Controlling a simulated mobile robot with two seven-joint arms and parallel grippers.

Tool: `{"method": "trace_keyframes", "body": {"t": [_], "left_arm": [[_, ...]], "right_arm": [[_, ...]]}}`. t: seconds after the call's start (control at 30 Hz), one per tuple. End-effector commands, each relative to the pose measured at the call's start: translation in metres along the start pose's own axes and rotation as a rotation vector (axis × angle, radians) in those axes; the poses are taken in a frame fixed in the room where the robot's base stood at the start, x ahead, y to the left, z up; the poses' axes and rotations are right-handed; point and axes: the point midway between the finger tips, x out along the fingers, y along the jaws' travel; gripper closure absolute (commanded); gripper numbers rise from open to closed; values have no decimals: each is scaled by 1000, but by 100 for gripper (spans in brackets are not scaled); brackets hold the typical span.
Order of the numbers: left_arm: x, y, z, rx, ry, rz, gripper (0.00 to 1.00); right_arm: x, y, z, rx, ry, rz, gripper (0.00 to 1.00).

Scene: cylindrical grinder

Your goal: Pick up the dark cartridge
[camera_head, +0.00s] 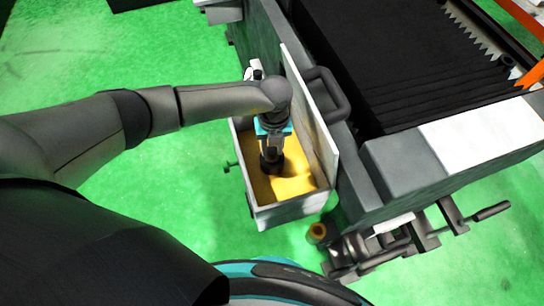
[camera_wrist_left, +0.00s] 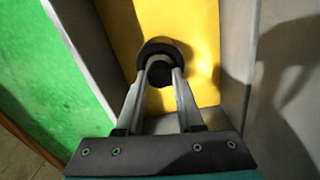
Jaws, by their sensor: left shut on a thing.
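The dark cartridge (camera_wrist_left: 164,54) is a short black round piece with a wider rim, at the fingertips in the left wrist view. It also shows in the head view (camera_head: 271,163), at the lower end of my left gripper. My left gripper (camera_wrist_left: 160,72) points down into the grey box and is shut on the cartridge. Behind the cartridge is the box's yellow inside (camera_wrist_left: 199,25). I cannot tell whether the cartridge touches the yellow surface. My right gripper is not in view.
The grey box (camera_head: 262,218) has thin walls close around the gripper, with a tall pale panel (camera_head: 312,120) on its right. The grey machine (camera_head: 440,155) stands right of it, with handles and levers (camera_head: 380,245) below. Open green floor (camera_head: 150,235) lies to the left.

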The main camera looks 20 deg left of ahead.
Motion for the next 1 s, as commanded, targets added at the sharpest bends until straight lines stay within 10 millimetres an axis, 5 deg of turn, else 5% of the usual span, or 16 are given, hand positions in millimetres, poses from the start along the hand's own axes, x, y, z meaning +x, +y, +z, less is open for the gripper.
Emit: {"method": "trace_keyframes", "body": {"t": [0.17, 1.0], "left_arm": [[0, 0, 0, 0, 0, 0, 100], [0, 0, 0, 0, -1, 1, 100]], "right_arm": [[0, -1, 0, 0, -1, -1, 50], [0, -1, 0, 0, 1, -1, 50]]}}
